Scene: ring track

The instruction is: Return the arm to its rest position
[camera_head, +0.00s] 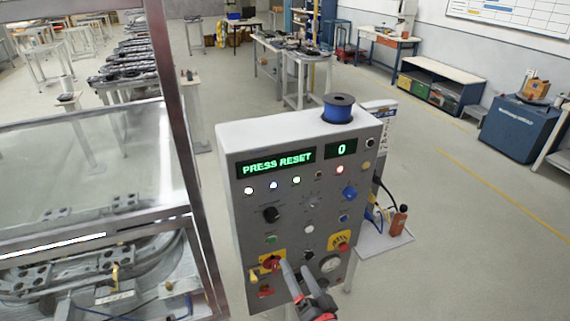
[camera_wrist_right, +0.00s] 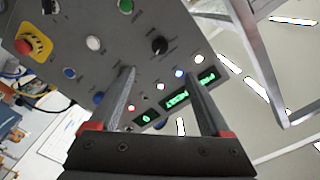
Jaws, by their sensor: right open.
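My right gripper (camera_head: 295,269) is open in front of the lower part of a grey control box (camera_head: 236,218). In the right wrist view its two fingers (camera_wrist_right: 160,75) stand apart with nothing between them, and the box's panel (camera_wrist_right: 118,48) shows behind them. The display (camera_head: 276,163) reads "PRESS RESET" in green, and a smaller display (camera_head: 342,149) reads "0". A red control on a yellow plate (camera_head: 271,263) is just left of the fingertips. Whether the fingers touch the panel I cannot tell. My left gripper is not in view.
A blue spool (camera_head: 338,113) stands on top of the box. A framed enclosure with clear panels (camera_head: 190,170) stands close on the left. A small shelf with an orange bottle (camera_head: 398,222) is at the box's right side. The floor at the right (camera_head: 470,270) is clear.

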